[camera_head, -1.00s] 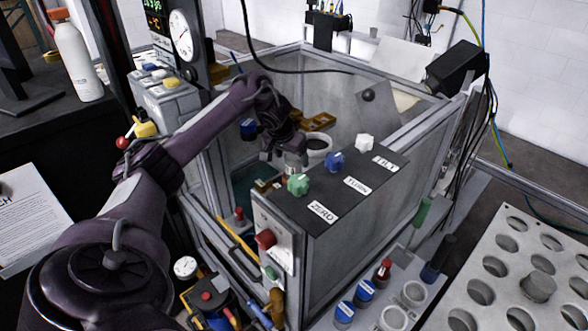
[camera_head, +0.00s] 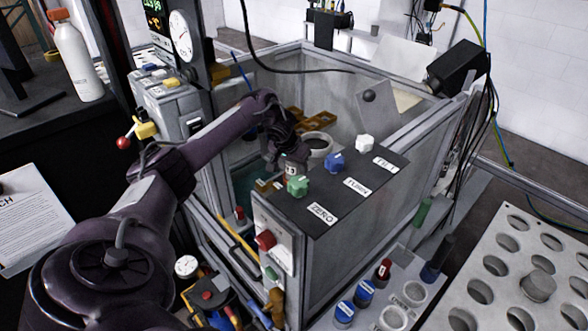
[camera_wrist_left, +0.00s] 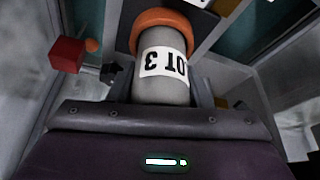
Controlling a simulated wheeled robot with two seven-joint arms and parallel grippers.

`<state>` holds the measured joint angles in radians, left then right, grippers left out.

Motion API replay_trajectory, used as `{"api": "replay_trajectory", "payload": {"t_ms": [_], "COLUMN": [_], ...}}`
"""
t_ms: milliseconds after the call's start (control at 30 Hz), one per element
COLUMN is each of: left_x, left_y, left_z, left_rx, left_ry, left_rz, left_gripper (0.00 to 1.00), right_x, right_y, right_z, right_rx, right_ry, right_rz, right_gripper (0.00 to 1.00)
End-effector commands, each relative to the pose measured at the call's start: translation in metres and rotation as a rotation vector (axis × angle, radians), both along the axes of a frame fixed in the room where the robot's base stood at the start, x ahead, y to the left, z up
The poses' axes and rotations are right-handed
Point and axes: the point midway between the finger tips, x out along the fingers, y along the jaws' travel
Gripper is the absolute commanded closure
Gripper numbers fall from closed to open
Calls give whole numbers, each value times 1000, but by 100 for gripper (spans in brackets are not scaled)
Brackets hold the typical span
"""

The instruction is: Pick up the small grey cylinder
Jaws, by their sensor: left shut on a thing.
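The small grey cylinder (camera_wrist_left: 163,88) shows in the left wrist view with a white label reading "LOT 3" and an orange band or cap at its far end. My left gripper (camera_head: 284,158) is shut on it, inside the framed cell behind the dark control panel. In the head view the cylinder (camera_head: 293,170) shows only in part, just behind the green knob. The gripper's fingers are mostly hidden. I cannot tell whether the cylinder touches anything below it. My right gripper is not in view.
The panel (camera_head: 325,198) carries a green knob (camera_head: 298,186), a blue knob (camera_head: 334,162) and a white knob (camera_head: 365,143). A round cup (camera_head: 318,146) stands close behind the gripper. The cell's metal frame (camera_head: 420,120) encloses this space. A perforated rack (camera_head: 462,272) holds another grey cylinder (camera_head: 538,286).

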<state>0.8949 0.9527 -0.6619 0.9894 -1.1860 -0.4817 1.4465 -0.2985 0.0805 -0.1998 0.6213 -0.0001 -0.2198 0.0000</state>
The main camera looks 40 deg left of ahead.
Motion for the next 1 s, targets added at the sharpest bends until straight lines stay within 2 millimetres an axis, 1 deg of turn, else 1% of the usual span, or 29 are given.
{"api": "replay_trajectory", "payload": {"t_ms": [267,367,467,567,800,833,900,1000], "left_x": [1,2,2,2,2,2,1,1], "left_y": [0,0,0,0,0,1,1,1], "left_z": [5,11,24,41,98,112,129,148], "left_rx": [-1,0,0,-1,-1,0,1,1], "left_ry": [-3,-5,-7,-8,-9,-8,-7,-5], "left_rz": [1,1,1,1,0,1,1,1], "left_gripper": [75,75,75,75,75,75,75,75], "right_x": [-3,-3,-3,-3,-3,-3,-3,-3], "right_y": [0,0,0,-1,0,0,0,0], "right_z": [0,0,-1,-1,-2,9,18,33], "right_rx": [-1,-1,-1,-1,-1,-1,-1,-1], "right_ry": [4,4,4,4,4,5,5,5], "right_rz": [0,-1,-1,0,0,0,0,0], "right_gripper": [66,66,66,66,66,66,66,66]}}
